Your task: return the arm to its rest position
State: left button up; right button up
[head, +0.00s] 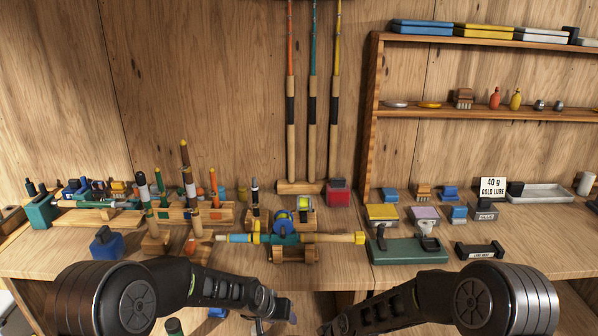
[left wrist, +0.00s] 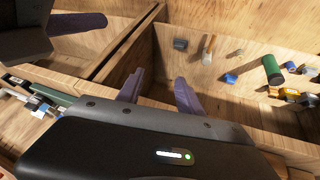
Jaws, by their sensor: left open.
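My left arm comes in from the left along the bench's front edge. Its gripper (head: 282,308) is at the bottom middle of the head view, partly cut off. In the left wrist view my left gripper (left wrist: 158,92) has its two purple-grey fingers apart with nothing between them, over a wooden compartment. My right arm reaches in from the lower right, and its end runs out of the head view. At the upper left of the left wrist view, a dark body with one purple finger (left wrist: 78,25) seems to be my right gripper; its other finger is not visible.
A rod on a wooden stand (head: 293,252) sits near the bench's front edge above my left gripper. A green tray (head: 405,252) is right of it, and a blue block (head: 106,243) is at left. The compartment below holds a green cylinder (left wrist: 272,69) and several small parts.

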pick_arm(q)
jog(key=s+f, duration=1.1)
jog(key=s+a+f+n+g, duration=0.1)
jog(key=s+f, duration=0.3)
jog(key=s, duration=0.8)
jog(key=s+a+f+n+g, duration=0.2)
jog(key=s+f+g, duration=0.1)
jog(key=s, duration=0.8)
jog(key=shift+s+f+g+h, duration=0.3)
jog(key=shift+s+f+h, duration=0.1)
jog(key=shift+f, duration=0.1)
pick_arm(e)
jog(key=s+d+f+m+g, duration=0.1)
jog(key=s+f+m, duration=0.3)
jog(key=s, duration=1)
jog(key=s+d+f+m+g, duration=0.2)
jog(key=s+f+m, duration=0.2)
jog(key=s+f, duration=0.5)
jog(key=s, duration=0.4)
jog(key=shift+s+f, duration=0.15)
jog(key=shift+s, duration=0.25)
